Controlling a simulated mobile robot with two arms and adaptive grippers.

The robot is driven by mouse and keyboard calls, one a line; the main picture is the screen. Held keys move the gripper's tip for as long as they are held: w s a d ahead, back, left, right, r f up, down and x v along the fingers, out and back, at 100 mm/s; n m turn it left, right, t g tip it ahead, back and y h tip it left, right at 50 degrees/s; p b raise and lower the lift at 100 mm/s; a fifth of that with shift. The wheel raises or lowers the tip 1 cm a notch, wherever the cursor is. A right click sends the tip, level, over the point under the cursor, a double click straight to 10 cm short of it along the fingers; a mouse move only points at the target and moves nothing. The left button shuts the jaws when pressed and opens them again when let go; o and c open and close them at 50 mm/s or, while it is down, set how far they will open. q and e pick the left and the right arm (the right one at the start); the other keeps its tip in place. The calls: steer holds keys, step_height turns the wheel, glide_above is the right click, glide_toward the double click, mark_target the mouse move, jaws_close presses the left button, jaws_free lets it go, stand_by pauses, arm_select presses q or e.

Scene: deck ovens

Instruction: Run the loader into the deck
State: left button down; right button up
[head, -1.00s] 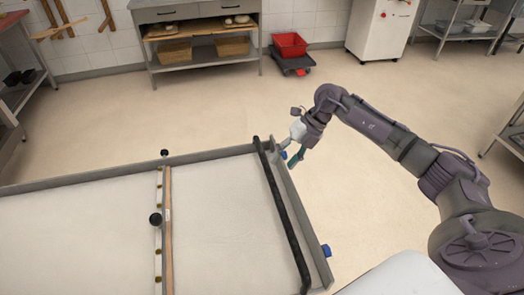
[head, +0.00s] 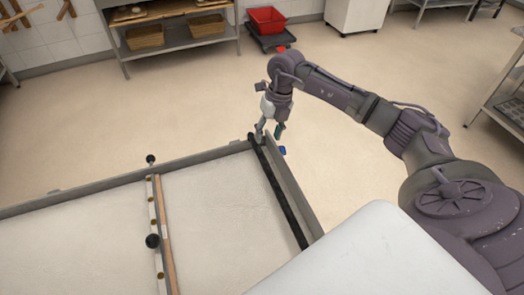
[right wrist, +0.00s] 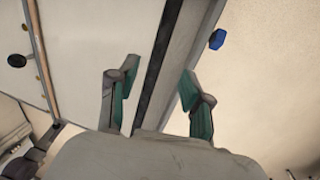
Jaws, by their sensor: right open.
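The loader is a wide pale bed (head: 215,205) in a low grey frame, at the left and middle of the head view. A black bar (head: 280,198) runs along its right end, just inside the end rail. A wooden strip (head: 164,235) with black knobs lies across the bed. My right gripper (head: 269,135) is open and pointing down at the bar's far end. In the right wrist view the black bar (right wrist: 158,62) passes between the two spread fingers (right wrist: 158,88). I cannot tell how far down they reach. My left gripper is out of view. No deck opening shows.
A blue knob (head: 282,150) sticks out on the frame's outer right side, and it also shows in the right wrist view (right wrist: 217,39). A steel table with baskets (head: 145,37) and a red crate (head: 267,19) stand at the back. Open floor lies beyond the frame.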

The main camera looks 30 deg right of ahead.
mark_target(262, 155)
steer(key=f, duration=0.4)
steer(key=shift+w+a, duration=0.15)
steer(key=shift+a, duration=0.25)
steer(key=f, duration=0.4)
steer(key=shift+w+a+f, duration=0.15)
steer(key=shift+a+f, duration=0.05)
steer(key=shift+a, duration=0.2)
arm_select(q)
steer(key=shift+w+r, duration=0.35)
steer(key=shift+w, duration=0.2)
arm_select(e)
jaws_close()
